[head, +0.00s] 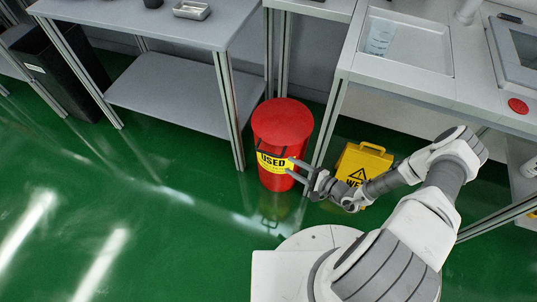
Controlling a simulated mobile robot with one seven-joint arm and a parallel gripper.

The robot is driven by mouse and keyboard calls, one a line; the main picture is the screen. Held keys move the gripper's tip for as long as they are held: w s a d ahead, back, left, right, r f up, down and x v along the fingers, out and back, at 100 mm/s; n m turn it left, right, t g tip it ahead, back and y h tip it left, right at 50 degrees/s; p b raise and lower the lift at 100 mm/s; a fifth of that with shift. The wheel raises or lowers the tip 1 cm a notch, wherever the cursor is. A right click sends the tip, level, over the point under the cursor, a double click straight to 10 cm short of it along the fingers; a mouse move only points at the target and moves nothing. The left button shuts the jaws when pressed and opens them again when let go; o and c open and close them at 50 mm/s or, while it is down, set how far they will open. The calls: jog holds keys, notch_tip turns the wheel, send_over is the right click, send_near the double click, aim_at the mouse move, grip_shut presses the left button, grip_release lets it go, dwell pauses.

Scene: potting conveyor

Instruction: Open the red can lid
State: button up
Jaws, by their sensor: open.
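The red can (273,184) stands upright on the green floor between two benches. Its round red lid (282,120) sits flat on top and looks shut. A yellow label (273,162) with the word "USED" is on its front. My gripper (294,168) is open in front of the can's right side, below the lid, with its fingers pointing left toward the label. The fingers overlap the label's right edge in the picture; I cannot tell whether they touch the can. Nothing shows between them.
A yellow wet-floor sign (352,163) stands just right of the can, behind my arm. A grey bench (150,22) with a lower shelf (165,90) is on the left. A white worktop (400,80) is on the right. The green floor (130,210) at front left is clear.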

aim_at(269, 154)
jog(key=b+x, duration=0.2)
jog(key=x, duration=0.9)
jog(key=shift+w+a+f, duration=0.15)
jog(key=shift+w, duration=0.05)
grip_shut()
dwell(0.9)
